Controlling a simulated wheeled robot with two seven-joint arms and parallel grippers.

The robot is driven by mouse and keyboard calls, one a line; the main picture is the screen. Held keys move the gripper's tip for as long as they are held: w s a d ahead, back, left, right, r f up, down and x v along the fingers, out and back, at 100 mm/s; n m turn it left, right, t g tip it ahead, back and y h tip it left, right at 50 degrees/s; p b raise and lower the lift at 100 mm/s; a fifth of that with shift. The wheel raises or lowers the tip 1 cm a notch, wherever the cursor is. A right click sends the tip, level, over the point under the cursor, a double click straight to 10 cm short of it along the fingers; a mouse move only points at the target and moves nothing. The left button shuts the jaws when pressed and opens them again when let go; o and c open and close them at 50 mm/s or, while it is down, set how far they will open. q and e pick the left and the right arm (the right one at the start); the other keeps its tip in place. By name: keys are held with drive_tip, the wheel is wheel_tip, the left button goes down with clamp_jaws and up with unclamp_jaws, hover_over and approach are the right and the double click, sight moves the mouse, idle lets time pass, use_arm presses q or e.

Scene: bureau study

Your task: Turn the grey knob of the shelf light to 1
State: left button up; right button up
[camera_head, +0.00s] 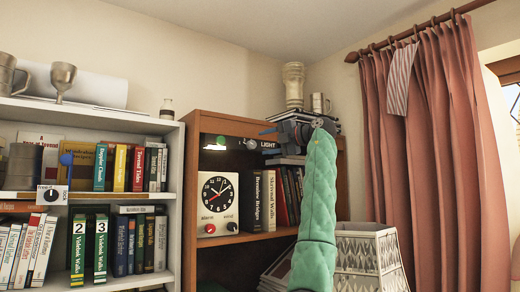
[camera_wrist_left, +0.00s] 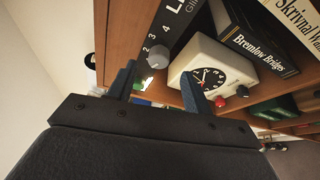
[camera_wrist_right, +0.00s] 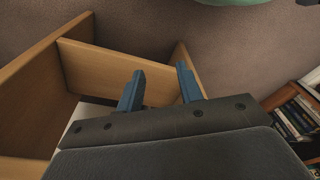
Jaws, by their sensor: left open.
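The grey knob (camera_head: 250,144) sits on a dark panel marked LIGHT (camera_head: 268,145) at the top of the brown bookcase. In the left wrist view the knob (camera_wrist_left: 158,57) is close, with the numbers 2, 3 and 4 beside it; its pointer is too small to read. My left gripper (camera_head: 268,131) is in front of the panel, near the knob. In its wrist view the left gripper (camera_wrist_left: 161,82) is open, its blue fingers apart, with the knob just beyond the gap and no contact visible. My right gripper (camera_wrist_right: 160,84) is open and empty, away from the light.
A white clock (camera_head: 217,203) with red and dark knobs stands below the panel, beside upright books (camera_head: 268,200). Stacked books, a vase (camera_head: 293,84) and a mug (camera_head: 320,103) stand on top of the bookcase. A white bookcase (camera_head: 180,200) is at left; a lattice basket (camera_head: 368,250) stands at right.

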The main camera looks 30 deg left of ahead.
use_arm(q)
drive_tip(key=shift+d+r+b, duration=0.1)
drive_tip(key=shift+d+b, duration=0.25)
drive_tip(key=shift+d, duration=1.1)
use_arm(e)
drive_tip(key=shift+w+a+r, duration=0.1)
drive_tip(key=shift+a+r, duration=0.05)
drive_tip(key=shift+r, duration=0.55)
drive_tip(key=shift+w+a+r, duration=0.1)
drive_tip(key=shift+a+r, duration=0.05)
drive_tip(key=shift+r, duration=0.5)
